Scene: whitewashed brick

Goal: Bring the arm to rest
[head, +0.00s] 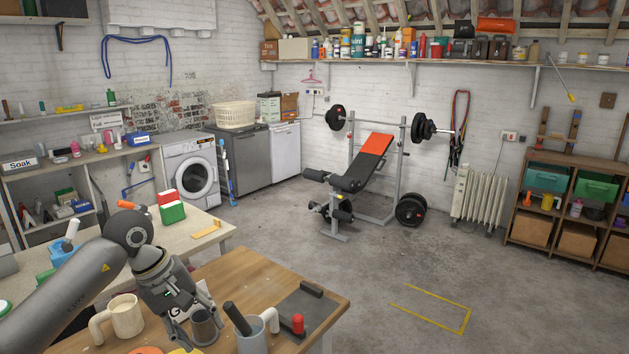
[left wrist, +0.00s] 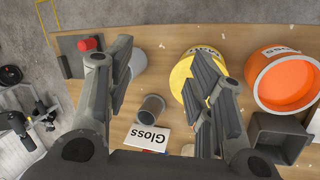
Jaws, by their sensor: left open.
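My left arm comes in from the left in the head view and its gripper (head: 186,312) points down over the wooden table (head: 265,278). In the left wrist view its two fingers (left wrist: 160,62) are spread wide, with nothing held between them. A small dark grey cup (head: 205,328) stands just by the fingers; it also shows in the left wrist view (left wrist: 151,108), between the fingers and lower down. A white card marked "Gloss" (left wrist: 148,138) is beside it. My right gripper is out of view.
A cream mug (head: 126,317) stands left of the gripper. A grey mug (head: 251,341), a red cylinder (head: 298,324) and a dark tray (head: 314,308) are to the right. The left wrist view shows a yellow-topped tin (left wrist: 184,76), an orange tub (left wrist: 286,78) and a dark square container (left wrist: 280,136).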

